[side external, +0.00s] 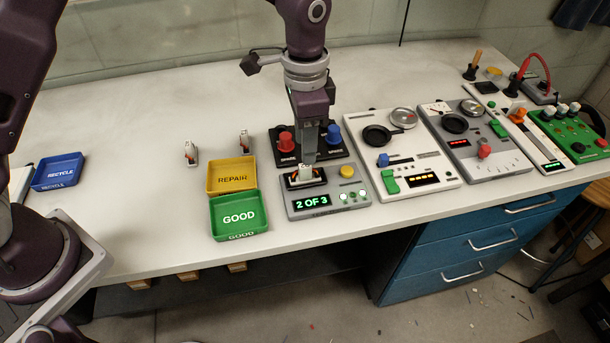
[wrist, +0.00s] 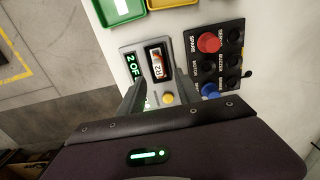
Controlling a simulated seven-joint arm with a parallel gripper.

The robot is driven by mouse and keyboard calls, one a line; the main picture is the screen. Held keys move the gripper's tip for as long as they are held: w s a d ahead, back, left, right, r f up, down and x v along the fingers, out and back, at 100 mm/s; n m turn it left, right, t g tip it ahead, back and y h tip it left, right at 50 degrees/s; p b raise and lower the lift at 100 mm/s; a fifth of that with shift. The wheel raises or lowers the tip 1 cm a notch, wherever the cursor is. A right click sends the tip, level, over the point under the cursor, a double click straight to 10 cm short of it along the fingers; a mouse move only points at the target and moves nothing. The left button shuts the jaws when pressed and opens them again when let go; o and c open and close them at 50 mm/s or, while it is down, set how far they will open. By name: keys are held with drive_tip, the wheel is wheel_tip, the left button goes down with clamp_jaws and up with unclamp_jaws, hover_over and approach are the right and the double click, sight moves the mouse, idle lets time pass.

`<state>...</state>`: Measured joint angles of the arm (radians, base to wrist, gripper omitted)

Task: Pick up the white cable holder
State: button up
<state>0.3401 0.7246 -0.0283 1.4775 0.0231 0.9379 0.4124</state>
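My gripper (side external: 308,158) points down over the grey tester (side external: 330,203), which shows "2 OF 3". A small white part with orange-brown detail (side external: 305,177) sits in the tester's black slot. In the wrist view this part (wrist: 157,63) bears the label "R2", and the fingers (wrist: 160,88) stand apart with it between and ahead of them; whether they touch it I cannot tell. Two similar small white and orange parts stand on the bench, one on the left (side external: 191,153) and one nearer the tester (side external: 243,141). I cannot tell which thing is the white cable holder.
A yellow REPAIR tray (side external: 232,163) and green GOOD tray (side external: 240,232) stand left of the tester; a blue RECYCLE tray (side external: 58,186) is at far left. A black panel with red and blue knobs (side external: 311,132) stands behind. Other test panels (side external: 405,175) line the right.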

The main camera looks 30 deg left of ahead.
sight(305, 168)
wheel_tip(305, 168, down, 7)
drive_tip(key=shift+s+d, duration=0.1)
clamp_jaws()
